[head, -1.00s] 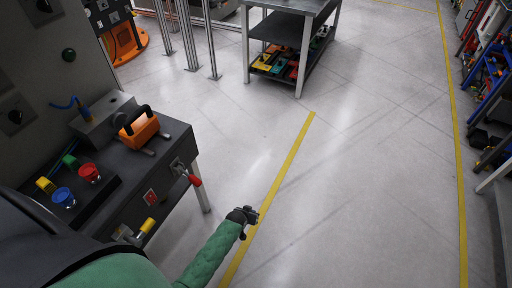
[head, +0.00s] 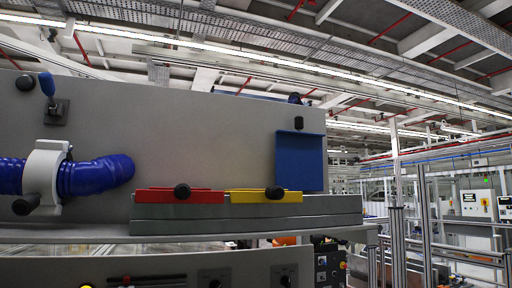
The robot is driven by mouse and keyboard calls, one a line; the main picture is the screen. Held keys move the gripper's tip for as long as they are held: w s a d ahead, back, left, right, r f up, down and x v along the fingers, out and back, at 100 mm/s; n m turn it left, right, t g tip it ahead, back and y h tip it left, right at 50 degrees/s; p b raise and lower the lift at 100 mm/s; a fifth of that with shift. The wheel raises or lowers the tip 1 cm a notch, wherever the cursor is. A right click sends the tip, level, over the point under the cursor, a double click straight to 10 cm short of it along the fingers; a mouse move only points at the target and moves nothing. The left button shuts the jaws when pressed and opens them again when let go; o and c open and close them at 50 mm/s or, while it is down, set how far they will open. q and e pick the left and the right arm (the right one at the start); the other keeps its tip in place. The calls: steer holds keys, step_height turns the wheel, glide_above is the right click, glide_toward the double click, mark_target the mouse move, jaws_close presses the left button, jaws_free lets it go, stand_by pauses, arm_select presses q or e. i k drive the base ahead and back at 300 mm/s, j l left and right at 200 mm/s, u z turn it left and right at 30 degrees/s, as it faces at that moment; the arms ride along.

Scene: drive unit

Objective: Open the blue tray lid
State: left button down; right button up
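A blue panel (head: 299,162), which looks like the blue tray lid, stands upright at the right end of a long grey tray unit (head: 245,211). A black knob (head: 298,123) shows at its top edge. Beside it to the left, a yellow lid (head: 252,196) and a red lid (head: 168,196) show as low, flat strips, each with a black knob at the front. The inside of the trays is hidden from this low angle. Neither of my grippers is in view.
The tray unit rests on a grey shelf (head: 90,232) before a tall grey panel. A blue corrugated hose (head: 95,177) in a white clamp (head: 43,178) is at the left. Metal posts (head: 398,215) stand at the right. Control knobs sit below the shelf.

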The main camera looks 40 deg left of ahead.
mark_target(299, 155)
steer(key=i+l+u, duration=0.85)
steer(key=l+u, duration=0.2)
steer(key=i+l+u, duration=0.15)
steer(key=l+u, duration=0.2)
steer(key=l, duration=0.1)
